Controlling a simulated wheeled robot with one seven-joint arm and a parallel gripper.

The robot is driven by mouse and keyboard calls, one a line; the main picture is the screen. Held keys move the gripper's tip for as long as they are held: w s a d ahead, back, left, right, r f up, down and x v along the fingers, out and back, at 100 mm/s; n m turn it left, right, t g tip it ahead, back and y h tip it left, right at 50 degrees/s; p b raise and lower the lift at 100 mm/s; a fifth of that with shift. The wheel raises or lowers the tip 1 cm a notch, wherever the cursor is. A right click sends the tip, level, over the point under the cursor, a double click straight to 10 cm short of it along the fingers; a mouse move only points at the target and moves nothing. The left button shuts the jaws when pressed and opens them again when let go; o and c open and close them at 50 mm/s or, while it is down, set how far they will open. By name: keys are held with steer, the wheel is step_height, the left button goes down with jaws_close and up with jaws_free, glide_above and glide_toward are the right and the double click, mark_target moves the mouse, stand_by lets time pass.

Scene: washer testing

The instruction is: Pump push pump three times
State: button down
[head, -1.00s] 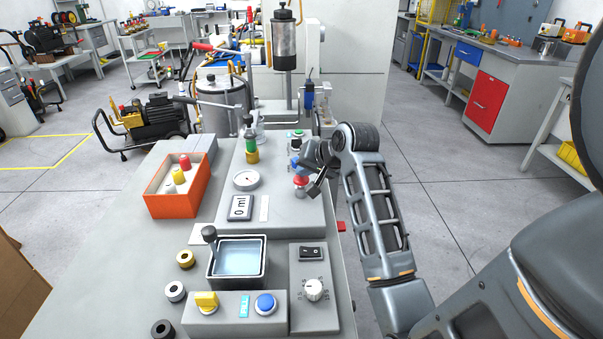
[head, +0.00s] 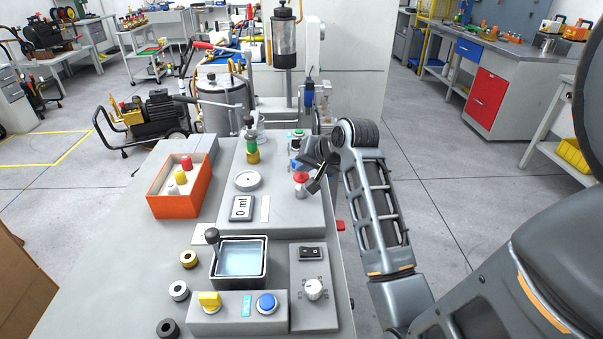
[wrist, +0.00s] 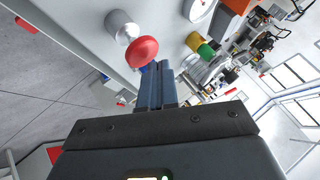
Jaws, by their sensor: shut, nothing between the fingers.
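A red round push knob (head: 301,177) on a short silver stem stands on the right edge of the grey bench panel (head: 285,208). In the wrist view the red knob (wrist: 142,53) is just left of my fingertips, with a silver cylinder (wrist: 122,27) at its upper left. My gripper (wrist: 155,66) is shut and empty, its two dark blue fingers side by side. In the head view my gripper (head: 318,182) is right beside the knob, on its right. I cannot tell whether the fingers touch it.
A green-and-yellow valve (head: 251,148), a white gauge (head: 247,181) and a "0 ml" display (head: 242,208) sit left of the knob.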

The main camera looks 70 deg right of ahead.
mark_target(304, 177)
steer(key=shift+r+p, duration=2.55)
steer(key=shift+r, duration=0.5)
steer(key=s+a+f+n+t, duration=0.1)
steer(key=a+f+n, duration=0.15)
steer(key=a, duration=0.45)
steer(key=s+a+f+n+t, duration=0.15)
steer(key=a+f, duration=0.25)
steer(key=a, duration=0.4)
steer(key=s+a+f+n, duration=0.2)
steer(key=a+f, duration=0.1)
steer(key=a, duration=0.4)
steer(key=s+a+r+n+t+y, duration=0.2)
steer(key=s+a+r+n, duration=0.2)
steer(key=s+a, duration=0.4)
steer(key=s+a+r+n+t+y+b, duration=0.1)
steer(key=s+a+r+n+t+y, duration=0.1)
steer(key=s+a+r+n, duration=0.3)
steer(key=s+a+r, duration=0.1)
steer(key=s+a, duration=0.2)
steer(key=a, duration=0.1)
steer(key=shift+s+r+y+b, duration=0.3)
steer(key=shift+s+r+y, duration=0.1)
steer(key=shift+t, duration=0.25)
